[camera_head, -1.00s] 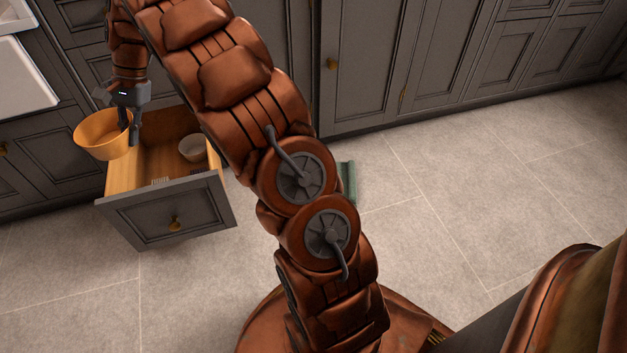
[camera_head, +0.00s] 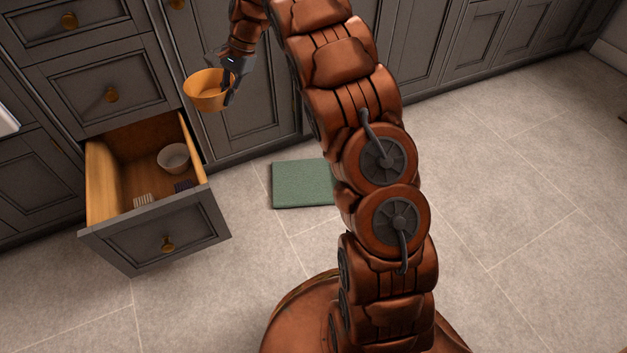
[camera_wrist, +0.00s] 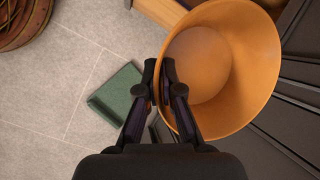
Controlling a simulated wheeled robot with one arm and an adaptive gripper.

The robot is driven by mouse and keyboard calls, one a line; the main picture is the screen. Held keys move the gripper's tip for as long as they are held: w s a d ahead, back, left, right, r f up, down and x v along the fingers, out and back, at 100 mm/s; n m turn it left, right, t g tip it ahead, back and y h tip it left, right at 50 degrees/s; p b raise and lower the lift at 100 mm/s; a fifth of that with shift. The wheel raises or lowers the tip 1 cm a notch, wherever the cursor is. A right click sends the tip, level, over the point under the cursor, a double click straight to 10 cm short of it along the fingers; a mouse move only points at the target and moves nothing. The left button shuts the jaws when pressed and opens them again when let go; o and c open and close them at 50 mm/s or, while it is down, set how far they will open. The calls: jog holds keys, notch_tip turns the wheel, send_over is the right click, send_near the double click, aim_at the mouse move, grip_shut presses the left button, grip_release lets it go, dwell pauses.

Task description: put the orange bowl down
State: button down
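The orange bowl (camera_head: 207,91) hangs in the air in front of the grey cabinet doors, up and to the right of the open drawer in the head view. My gripper (camera_head: 229,92) is shut on the bowl's right-hand rim. In the wrist view the bowl (camera_wrist: 232,70) is at the right of my gripper (camera_wrist: 159,75), with its wall between the two fingers and its empty inside showing. The bowl is clear of the floor and of the drawer.
An open drawer (camera_head: 155,227) holds a white bowl (camera_head: 173,157), a striped item (camera_head: 143,200) and a dark item (camera_head: 184,186). The floor to the right is clear.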

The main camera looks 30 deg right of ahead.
jog(key=w+d+f+m+t+b, duration=0.1)
jog(key=w+d+f+m, duration=0.25)
jog(key=f, duration=0.85)
jog(key=w+d+f+m+t, duration=0.2)
jog(key=d+f+m, duration=0.15)
jog(key=f, duration=0.85)
jog(key=s+d+f+m+t+h+b, duration=0.1)
jog(key=s+d+f+m, duration=0.15)
jog(key=s+f, duration=0.85)
jog(key=s+d+f+m+h, duration=0.1)
jog(key=s+d+f, duration=0.45)
jog(key=f, duration=0.85)
jog(key=b, duration=0.3)
send_over(322, 193)
jog(key=s, duration=0.2)
jog(key=shift+w+d+f+m, duration=0.15)
jog(key=shift+d+f, duration=0.1)
jog(key=shift+f, duration=0.25)
jog(key=shift+w+d+f+m, duration=0.1)
jog(key=shift+d+f, duration=0.1)
jog(key=shift+f, duration=0.3)
notch_tip(322, 193, down, 4)
jog(key=shift+r+b, duration=0.2)
jog(key=shift+b, duration=0.8)
jog(key=shift+r, duration=0.1)
